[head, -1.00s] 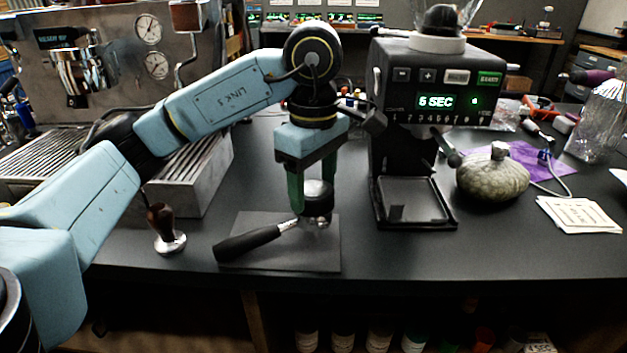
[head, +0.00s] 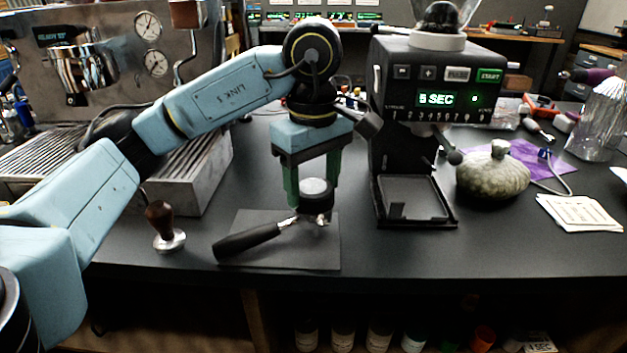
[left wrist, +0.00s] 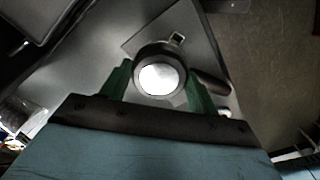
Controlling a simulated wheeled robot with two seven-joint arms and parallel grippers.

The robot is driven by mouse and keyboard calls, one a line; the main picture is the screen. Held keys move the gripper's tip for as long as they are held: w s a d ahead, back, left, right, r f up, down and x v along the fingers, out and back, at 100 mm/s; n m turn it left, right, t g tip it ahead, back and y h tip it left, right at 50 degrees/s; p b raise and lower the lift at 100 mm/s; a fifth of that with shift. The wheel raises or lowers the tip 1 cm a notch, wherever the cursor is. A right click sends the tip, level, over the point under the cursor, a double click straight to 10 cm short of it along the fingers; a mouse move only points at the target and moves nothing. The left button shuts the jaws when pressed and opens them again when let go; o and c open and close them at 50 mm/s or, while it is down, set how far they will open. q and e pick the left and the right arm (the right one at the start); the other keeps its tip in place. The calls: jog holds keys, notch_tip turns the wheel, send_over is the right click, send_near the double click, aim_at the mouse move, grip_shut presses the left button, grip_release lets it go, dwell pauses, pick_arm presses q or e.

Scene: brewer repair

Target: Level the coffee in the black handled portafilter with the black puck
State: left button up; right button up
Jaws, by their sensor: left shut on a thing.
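The black-handled portafilter (head: 250,242) lies on a dark mat, its handle pointing to the lower left. The black puck (head: 315,195), with a pale round top, sits upright at the portafilter's basket. My left gripper (head: 314,200) is shut on the puck from above, one green finger on each side. In the left wrist view, the puck (left wrist: 161,78) is between the green fingers, with the portafilter handle (left wrist: 212,83) to its right. The coffee is hidden under the puck. I cannot tell how deep the puck sits. My right gripper is not in view.
A wooden-handled tamper (head: 164,228) stands left of the mat (head: 325,258). The grinder (head: 440,80) stands behind right, showing 5 SEC. The espresso machine (head: 110,50) is at the left. A round flask (head: 493,175) and papers (head: 580,215) are at the right.

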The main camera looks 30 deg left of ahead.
pick_arm(q)
jog(key=m, duration=0.5)
jog(key=shift+m+b, duration=0.4)
jog(key=shift+m, duration=2.1)
jog(key=n, duration=0.6)
jog(key=shift+n+p, duration=0.7)
jog(key=shift+n, duration=3.3)
